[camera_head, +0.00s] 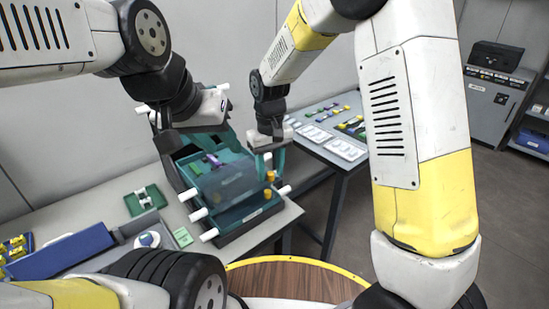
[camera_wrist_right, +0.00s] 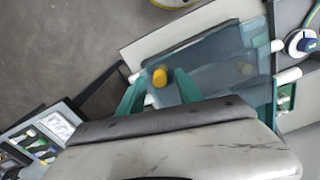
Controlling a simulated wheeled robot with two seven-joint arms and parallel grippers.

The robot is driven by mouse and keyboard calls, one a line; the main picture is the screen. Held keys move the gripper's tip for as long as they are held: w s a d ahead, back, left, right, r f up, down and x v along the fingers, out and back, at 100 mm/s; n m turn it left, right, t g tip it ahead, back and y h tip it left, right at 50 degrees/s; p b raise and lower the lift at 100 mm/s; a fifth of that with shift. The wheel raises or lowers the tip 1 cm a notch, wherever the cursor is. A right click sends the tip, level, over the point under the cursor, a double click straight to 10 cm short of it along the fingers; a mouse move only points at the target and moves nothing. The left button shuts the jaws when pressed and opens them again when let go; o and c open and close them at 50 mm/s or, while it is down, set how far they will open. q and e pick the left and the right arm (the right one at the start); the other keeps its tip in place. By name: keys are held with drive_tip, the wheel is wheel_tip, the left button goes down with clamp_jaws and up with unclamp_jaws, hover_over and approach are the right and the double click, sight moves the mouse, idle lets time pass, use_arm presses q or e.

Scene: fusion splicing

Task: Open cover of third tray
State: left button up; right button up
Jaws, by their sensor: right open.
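A stack of teal trays (camera_head: 262,212) with white side knobs stands at the right end of the near table. A translucent blue-grey cover (camera_head: 228,183) slants across its front; it also shows in the right wrist view (camera_wrist_right: 215,62). My right gripper (camera_head: 270,160) is at the tray's right side, with teal fingers apart. In the right wrist view, a yellow knob (camera_wrist_right: 160,77) lies between the fingers (camera_wrist_right: 158,92); I cannot tell whether they touch it. My left gripper (camera_head: 195,130) is at the back left of the stack; its fingers are largely hidden.
A green tray (camera_head: 145,200), a blue box (camera_head: 62,250) and a white round item (camera_head: 147,239) are on the table to the left. Another table (camera_head: 343,150) with white packs stands behind at right. A grey cabinet (camera_head: 490,105) is at the far right.

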drive_tip(key=shift+r, duration=0.1)
wheel_tip(320, 180, up, 8)
drive_tip(key=shift+f, duration=0.2)
idle(0.3)
drive_tip(key=s+d+r+m+t, duration=0.2)
drive_tip(key=s+d+r, duration=0.1)
drive_tip(key=s+d, duration=0.2)
drive_tip(key=s+d+r+m+t+y, duration=0.1)
drive_tip(key=s+d+r, duration=0.3)
drive_tip(key=d, duration=0.5)
drive_tip(key=s+d+r+m+t+y, duration=0.1)
drive_tip(key=s+d+r+m+t, duration=0.1)
drive_tip(key=s+d, duration=0.5)
drive_tip(key=shift+s+r+m+t, duration=0.4)
drive_tip(key=shift+r+t, duration=0.2)
drive_tip(key=shift+r, duration=0.3)
